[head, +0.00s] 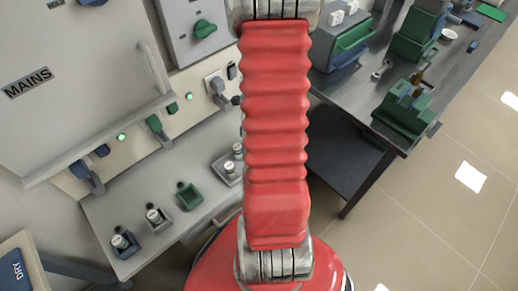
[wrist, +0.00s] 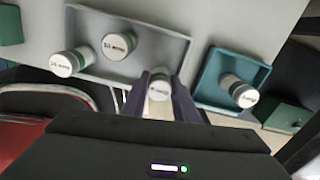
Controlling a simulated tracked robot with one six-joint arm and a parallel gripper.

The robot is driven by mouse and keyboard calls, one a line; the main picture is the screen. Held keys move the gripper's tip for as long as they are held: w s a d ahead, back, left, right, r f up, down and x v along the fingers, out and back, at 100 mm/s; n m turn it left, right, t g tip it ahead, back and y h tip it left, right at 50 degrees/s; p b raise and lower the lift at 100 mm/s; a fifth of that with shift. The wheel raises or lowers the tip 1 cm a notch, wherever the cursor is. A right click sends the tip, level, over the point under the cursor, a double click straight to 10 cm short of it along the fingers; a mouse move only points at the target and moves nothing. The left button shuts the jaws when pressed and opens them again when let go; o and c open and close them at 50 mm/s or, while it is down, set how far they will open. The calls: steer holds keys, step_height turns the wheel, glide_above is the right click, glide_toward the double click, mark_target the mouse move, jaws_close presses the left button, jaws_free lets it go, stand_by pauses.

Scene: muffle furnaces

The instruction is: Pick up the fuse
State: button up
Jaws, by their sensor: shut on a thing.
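In the wrist view my gripper (wrist: 159,90) is shut on a white-capped fuse (wrist: 159,91). Its cap has small print that I cannot read. The held fuse shows at the lower edge of a grey tray (wrist: 178,47); I cannot tell whether it is clear of the surface. Two other white fuses are in that tray, one with a green band (wrist: 72,62) and one with dark print (wrist: 118,45). Another fuse (wrist: 238,90) is in a teal holder (wrist: 212,76) to the right. In the head view my arm hides my gripper.
In the head view, a blue holder (head: 123,254) and a grey holder (head: 166,224) each have a fuse, and a green holder (head: 188,196) looks empty. A MAINS panel (head: 60,90) with switches and green lights rises behind. A dark bench (head: 370,87) with equipment is at right.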

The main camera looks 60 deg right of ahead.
steer(key=shift+c, duration=1.4)
steer(key=shift+r, duration=0.15)
step_height(320, 180, up, 10)
steer(key=shift+f, duration=0.1)
